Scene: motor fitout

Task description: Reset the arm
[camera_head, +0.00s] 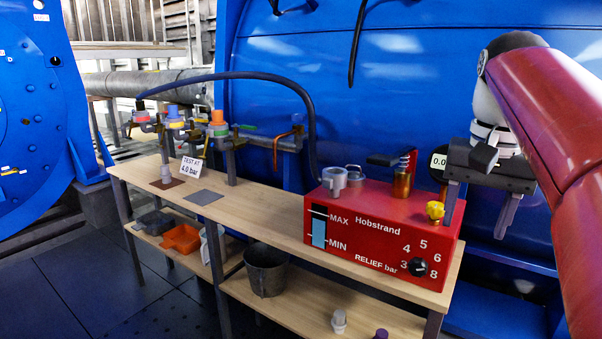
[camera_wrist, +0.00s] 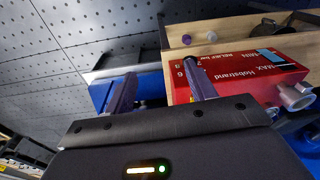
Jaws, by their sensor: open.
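My gripper (camera_head: 480,211) hangs at the right of the head view, at the end of my dark red arm, beside the right end of the red Hobstrand pump box (camera_head: 345,225). Its two fingers are spread apart with nothing between them. In the wrist view my gripper (camera_wrist: 161,90) is also open and empty, and the red box (camera_wrist: 240,75) lies behind and to the right of the fingers. In the head view the gripper partly covers a round gauge (camera_head: 438,162). I cannot tell whether a finger touches the box.
The wooden bench (camera_head: 262,217) carries the box, a "TEST AT 1.0 bar" card (camera_head: 192,167) and valve fittings joined by a dark hose (camera_head: 235,76). A lower shelf holds a bucket (camera_head: 266,270) and an orange tray (camera_head: 181,238). A large blue casing (camera_head: 400,80) stands behind.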

